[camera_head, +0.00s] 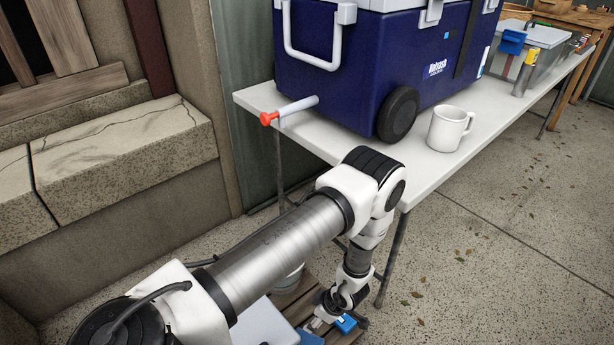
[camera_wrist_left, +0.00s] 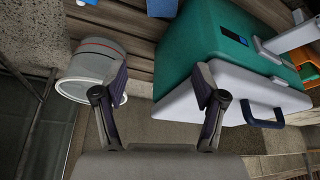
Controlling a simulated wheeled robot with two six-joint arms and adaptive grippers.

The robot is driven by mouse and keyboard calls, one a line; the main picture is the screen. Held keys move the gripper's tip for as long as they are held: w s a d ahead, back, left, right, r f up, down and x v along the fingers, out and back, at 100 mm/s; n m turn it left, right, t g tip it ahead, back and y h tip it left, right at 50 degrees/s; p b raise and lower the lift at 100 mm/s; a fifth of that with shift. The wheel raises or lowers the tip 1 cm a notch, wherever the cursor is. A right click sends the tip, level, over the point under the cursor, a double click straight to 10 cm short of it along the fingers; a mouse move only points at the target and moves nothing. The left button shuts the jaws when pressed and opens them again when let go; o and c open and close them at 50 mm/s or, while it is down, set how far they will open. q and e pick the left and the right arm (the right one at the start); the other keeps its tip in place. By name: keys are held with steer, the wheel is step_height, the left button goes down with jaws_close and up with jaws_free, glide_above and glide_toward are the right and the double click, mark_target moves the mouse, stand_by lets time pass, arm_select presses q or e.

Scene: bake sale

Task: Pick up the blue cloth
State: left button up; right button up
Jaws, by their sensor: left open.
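A small blue thing (camera_head: 345,323), possibly the blue cloth, is low down beside my left gripper (camera_head: 325,314). Much of it is hidden, and I cannot tell whether they touch. In the left wrist view a blue patch (camera_wrist_left: 160,7) shows at the top edge on wooden slats, cut off by the frame. My left gripper (camera_wrist_left: 158,88) is open there, its fingers apart with nothing between them. Another blue piece (camera_head: 512,40) is on the metal box far along the table; I cannot tell if it is cloth. My right gripper is out of view.
A white table (camera_head: 440,165) stands above my left gripper, carrying a dark blue cooler (camera_head: 345,70), a white mug (camera_head: 449,128) and a red-tipped roll (camera_head: 290,111).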

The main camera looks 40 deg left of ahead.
arm_select(q)
steer(key=b, duration=0.7)
glide_toward(308, 342)
steer(key=shift+a+f, duration=0.55)
steer(key=shift+s+f, duration=0.15)
steer(key=shift+f, duration=0.15)
steer(key=b+x, duration=0.4)
steer(key=x, duration=0.3)
steer(key=shift+d+f+b, duration=0.1)
steer(key=shift+f+b, duration=0.05)
steer(key=shift+b, duration=0.15)
steer(key=shift+f, duration=0.15)
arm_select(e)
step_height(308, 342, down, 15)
arm_select(q)
steer(key=shift+f, duration=0.1)
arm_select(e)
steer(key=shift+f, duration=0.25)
arm_select(q)
steer(key=c, duration=0.7)
